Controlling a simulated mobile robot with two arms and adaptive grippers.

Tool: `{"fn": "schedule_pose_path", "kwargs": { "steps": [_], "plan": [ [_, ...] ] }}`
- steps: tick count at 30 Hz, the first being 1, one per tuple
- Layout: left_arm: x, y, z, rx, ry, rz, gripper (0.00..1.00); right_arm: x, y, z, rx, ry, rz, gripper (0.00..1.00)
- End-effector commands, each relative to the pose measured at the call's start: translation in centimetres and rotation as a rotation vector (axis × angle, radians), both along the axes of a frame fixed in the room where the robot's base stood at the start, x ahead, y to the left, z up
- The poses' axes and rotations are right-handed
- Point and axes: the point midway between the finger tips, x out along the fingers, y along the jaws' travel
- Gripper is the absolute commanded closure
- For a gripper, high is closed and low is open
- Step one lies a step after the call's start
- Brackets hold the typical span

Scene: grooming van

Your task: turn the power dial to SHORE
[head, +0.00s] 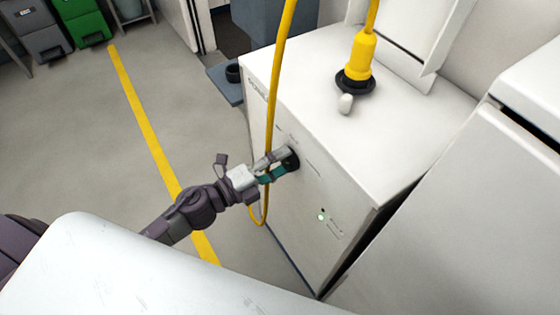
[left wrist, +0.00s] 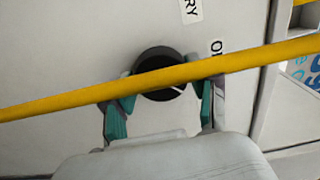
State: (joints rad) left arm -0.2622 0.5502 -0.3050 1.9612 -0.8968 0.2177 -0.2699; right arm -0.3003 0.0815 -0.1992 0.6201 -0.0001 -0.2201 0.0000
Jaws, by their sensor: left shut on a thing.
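The power dial (head: 291,159) is a round black knob on the front face of the white cabinet (head: 335,200). In the left wrist view the dial (left wrist: 158,72) has a pale pointer line at its lower right. My left gripper (head: 281,164) is shut on the dial, its teal-padded fingers (left wrist: 160,93) on either side of it. Labels beside the dial end in "RY" (left wrist: 191,9) and begin with "O" (left wrist: 216,47); the rest of the lettering is cut off or hidden. A yellow cable (left wrist: 60,102) crosses in front of the dial and hides part of it. My right gripper is not in view.
The yellow cable (head: 282,60) hangs down past the cabinet front, close to my left gripper. A yellow plug (head: 362,55) stands in a black socket on the cabinet top. A small green light (head: 321,216) shows lower on the front. Open floor lies left.

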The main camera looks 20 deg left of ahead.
Motion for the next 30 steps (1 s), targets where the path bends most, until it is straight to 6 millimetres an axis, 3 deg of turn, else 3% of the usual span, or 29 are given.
{"fn": "schedule_pose_path", "kwargs": {
  "steps": [12, 13, 18, 30],
  "plan": [
    [-0.06, -0.04, -0.08, 0.01, -0.005, -0.002, 0.76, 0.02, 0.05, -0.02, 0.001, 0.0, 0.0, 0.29],
    [-0.06, -0.04, -0.08, 0.01, -0.005, -0.002, 0.4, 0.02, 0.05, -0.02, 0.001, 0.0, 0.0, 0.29],
    [-0.05, -0.03, -0.07, 0.009, -0.005, -0.001, 0.15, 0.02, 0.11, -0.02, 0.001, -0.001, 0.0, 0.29],
    [-0.48, 0.34, -0.06, 0.007, -0.004, 0.0, 0.15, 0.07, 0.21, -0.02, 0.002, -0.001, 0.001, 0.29]
  ]
}}
